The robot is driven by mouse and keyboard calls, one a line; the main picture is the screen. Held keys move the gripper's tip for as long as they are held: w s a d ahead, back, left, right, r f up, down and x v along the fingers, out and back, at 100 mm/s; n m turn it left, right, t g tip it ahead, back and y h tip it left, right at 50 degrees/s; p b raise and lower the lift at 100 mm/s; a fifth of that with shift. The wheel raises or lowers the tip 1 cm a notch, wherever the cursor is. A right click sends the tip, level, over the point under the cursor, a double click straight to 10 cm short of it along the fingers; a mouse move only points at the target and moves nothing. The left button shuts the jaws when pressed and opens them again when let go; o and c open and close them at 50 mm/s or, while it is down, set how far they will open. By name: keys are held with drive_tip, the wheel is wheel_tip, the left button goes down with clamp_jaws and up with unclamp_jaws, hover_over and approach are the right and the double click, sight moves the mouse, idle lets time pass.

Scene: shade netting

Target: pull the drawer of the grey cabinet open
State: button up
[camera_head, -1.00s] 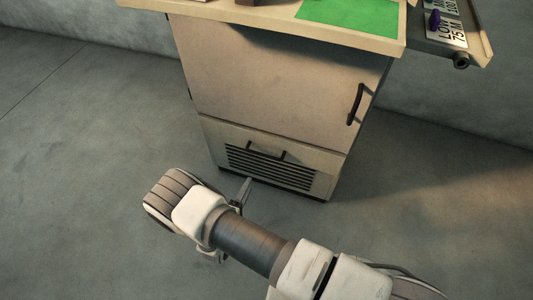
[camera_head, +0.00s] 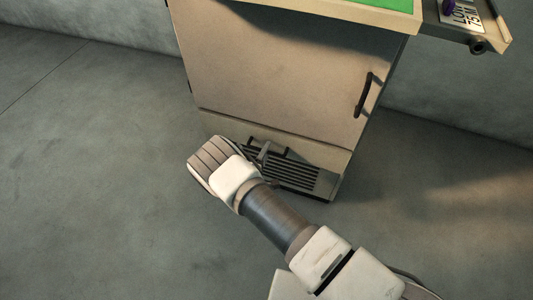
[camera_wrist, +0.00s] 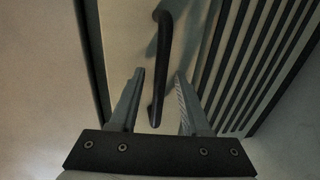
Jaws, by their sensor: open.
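The cabinet (camera_head: 280,75) looks beige-grey in the head view, with a large door above and a low drawer front (camera_head: 328,157) at its base. The drawer looks shut. Its dark bar handle (camera_head: 283,150) sits on the front above black slats. In the wrist view the handle (camera_wrist: 164,50) runs lengthwise between my two fingers. My gripper (camera_wrist: 158,75) is open, one finger on each side of the bar, with gaps to both. How deep the fingers reach around the bar is hard to tell. In the head view my wrist partly hides the drawer's left part and the gripper (camera_head: 262,155).
A dark door handle (camera_head: 363,95) sticks out at the door's right edge, above the drawer. The cabinet top carries a green sheet (camera_head: 385,12), with a side shelf (camera_head: 470,35) on the right. The concrete floor (camera_head: 90,200) in front and left is clear.

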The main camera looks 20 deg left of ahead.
drive_tip(key=shift+w, duration=0.2)
drive_tip(key=shift+c, duration=0.2)
clamp_jaws()
idle(1.2)
